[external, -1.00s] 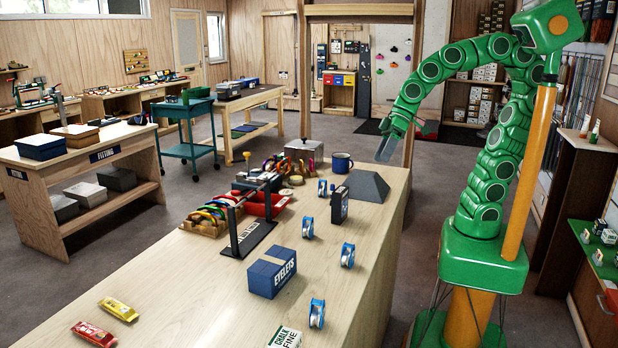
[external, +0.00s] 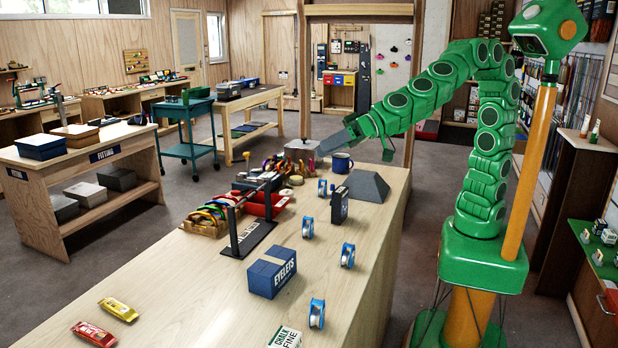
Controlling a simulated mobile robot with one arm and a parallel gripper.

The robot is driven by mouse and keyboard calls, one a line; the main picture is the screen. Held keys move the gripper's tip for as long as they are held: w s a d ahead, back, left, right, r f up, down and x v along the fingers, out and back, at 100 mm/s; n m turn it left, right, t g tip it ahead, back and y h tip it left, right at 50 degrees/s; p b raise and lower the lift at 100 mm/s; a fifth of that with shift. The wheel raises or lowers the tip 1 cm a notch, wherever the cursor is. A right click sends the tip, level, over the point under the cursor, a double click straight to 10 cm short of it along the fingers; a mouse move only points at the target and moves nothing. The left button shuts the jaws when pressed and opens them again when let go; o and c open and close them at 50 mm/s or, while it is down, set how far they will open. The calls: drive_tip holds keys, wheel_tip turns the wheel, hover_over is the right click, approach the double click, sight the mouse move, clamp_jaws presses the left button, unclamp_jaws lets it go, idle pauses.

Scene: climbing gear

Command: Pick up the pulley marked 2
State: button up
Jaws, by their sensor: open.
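Several blue-and-silver pulleys stand on edge on the wooden bench: one at the back (external: 322,187), one in the middle (external: 308,228), one to the right (external: 348,255) and one near the front (external: 317,313). Their markings are too small to read, so I cannot tell which is marked 2. My gripper (external: 328,144) is open and empty. It is above the far end of the bench, near a metal box and a blue mug, apart from all the pulleys.
A blue EYELETS box (external: 272,272), a dark stand (external: 248,238), a dark upright block (external: 339,205) and a grey wedge (external: 363,187) stand among the pulleys. The blue mug (external: 341,163) and metal box (external: 301,150) are at the back. The front left bench is mostly clear.

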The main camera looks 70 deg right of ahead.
drive_tip(key=s+d+f+m+t+h, duration=0.1)
drive_tip(key=s+f+m+t+h, duration=0.2)
drive_tip(key=s+f+h, duration=0.9)
drive_tip(key=y, duration=0.2)
approach(343, 253)
drive_tip(key=w+f, duration=0.1)
drive_tip(key=w+d+f, duration=0.1)
drive_tip(key=shift+w+d+f, duration=0.15)
drive_tip(key=shift+w+d, duration=0.05)
drive_tip(key=shift+w, duration=0.15)
drive_tip(key=shift+x, duration=1.3)
drive_tip(key=shift+d+x, duration=0.15)
drive_tip(key=shift+x, duration=0.6)
drive_tip(key=shift+d+x, duration=0.15)
drive_tip(key=shift+x, duration=1.7)
